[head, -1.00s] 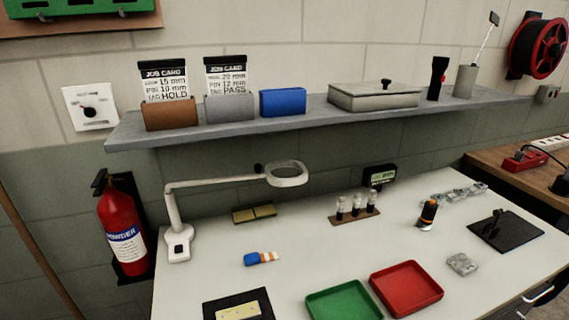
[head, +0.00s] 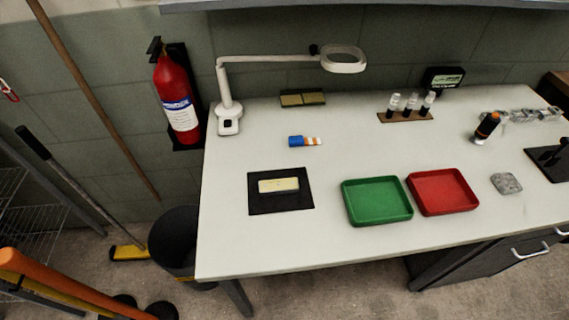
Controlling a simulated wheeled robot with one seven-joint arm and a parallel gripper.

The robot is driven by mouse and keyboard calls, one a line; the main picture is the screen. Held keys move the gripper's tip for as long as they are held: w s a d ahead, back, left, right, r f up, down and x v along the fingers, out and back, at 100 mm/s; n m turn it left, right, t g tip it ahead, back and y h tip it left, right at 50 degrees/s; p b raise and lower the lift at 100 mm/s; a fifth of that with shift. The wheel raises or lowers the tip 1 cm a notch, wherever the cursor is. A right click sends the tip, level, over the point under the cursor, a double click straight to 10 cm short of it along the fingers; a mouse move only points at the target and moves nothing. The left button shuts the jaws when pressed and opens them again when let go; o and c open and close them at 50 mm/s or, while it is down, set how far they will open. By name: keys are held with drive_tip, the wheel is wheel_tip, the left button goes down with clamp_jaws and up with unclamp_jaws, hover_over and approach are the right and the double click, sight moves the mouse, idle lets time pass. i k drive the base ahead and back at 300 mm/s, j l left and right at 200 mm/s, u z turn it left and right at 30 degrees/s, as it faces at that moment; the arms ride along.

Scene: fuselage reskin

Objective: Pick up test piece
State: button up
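The piece that looks like the test piece (head: 279,185) is a small pale yellow rectangular block. It lies flat on a black square mat (head: 299,204) at the left front of the white workbench (head: 345,165) in the head view. Nothing covers it. My gripper is not in view, so its distance from the piece cannot be told.
A green tray (head: 377,202) and a red tray (head: 442,192) stand right of the mat. A blue and orange item (head: 305,141) lies behind it. A magnifier lamp (head: 229,115) stands at the back left. A black bin (head: 176,240) is beside the bench.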

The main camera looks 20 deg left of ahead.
sight(283, 186)
drive_tip(key=i+j+u, duration=0.2)
drive_tip(key=j+u, duration=0.25)
drive_tip(key=i+j+u, duration=0.3)
drive_tip(key=u, duration=0.15)
drive_tip(key=i+j+u, duration=0.4)
drive_tip(key=k+l, duration=0.1)
